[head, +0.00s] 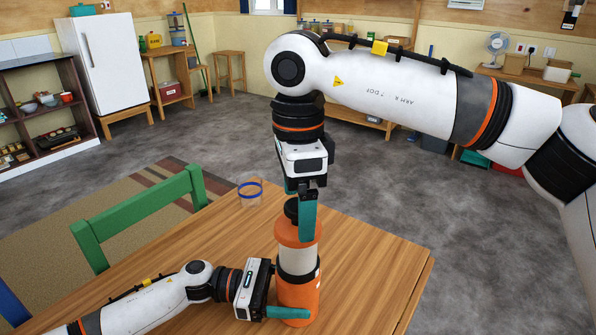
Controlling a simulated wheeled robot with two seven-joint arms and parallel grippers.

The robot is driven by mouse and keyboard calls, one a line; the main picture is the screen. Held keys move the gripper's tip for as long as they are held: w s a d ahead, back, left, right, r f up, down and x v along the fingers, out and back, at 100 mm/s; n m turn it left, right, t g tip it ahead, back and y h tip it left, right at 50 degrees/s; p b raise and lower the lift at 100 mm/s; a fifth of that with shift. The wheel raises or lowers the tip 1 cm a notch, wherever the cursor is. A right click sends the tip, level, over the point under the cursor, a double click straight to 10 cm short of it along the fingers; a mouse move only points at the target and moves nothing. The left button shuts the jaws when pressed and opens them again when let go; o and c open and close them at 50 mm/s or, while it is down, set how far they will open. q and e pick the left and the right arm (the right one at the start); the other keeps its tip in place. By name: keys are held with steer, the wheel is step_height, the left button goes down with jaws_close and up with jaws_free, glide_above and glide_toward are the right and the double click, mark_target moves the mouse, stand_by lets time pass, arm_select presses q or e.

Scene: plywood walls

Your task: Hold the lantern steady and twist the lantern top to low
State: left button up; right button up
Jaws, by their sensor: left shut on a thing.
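The lantern (297,287) stands upright on the wooden table. It has an orange base, a pale middle band with black below it, an orange upper part and a black lantern top (291,207). My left gripper (290,303) comes in low from the left and is shut on the lantern's orange base. One teal finger lies across the front; the other is hidden behind the lantern. My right gripper (300,208) points straight down over the lantern, with a teal finger in front of the top's right side. Its other finger is mostly hidden, so its grip on the top is unclear.
The wooden table (375,265) is clear to the right of the lantern. A clear cup with blue bands (250,193) stands near the far table edge. A green chair (140,215) is at the table's left side. Shelves and a white fridge (108,62) stand far back.

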steer(key=shift+f, duration=3.2)
steer(key=c, duration=1.1)
steer(key=shift+n, duration=1.4)
steer(key=shift+n, duration=1.4)
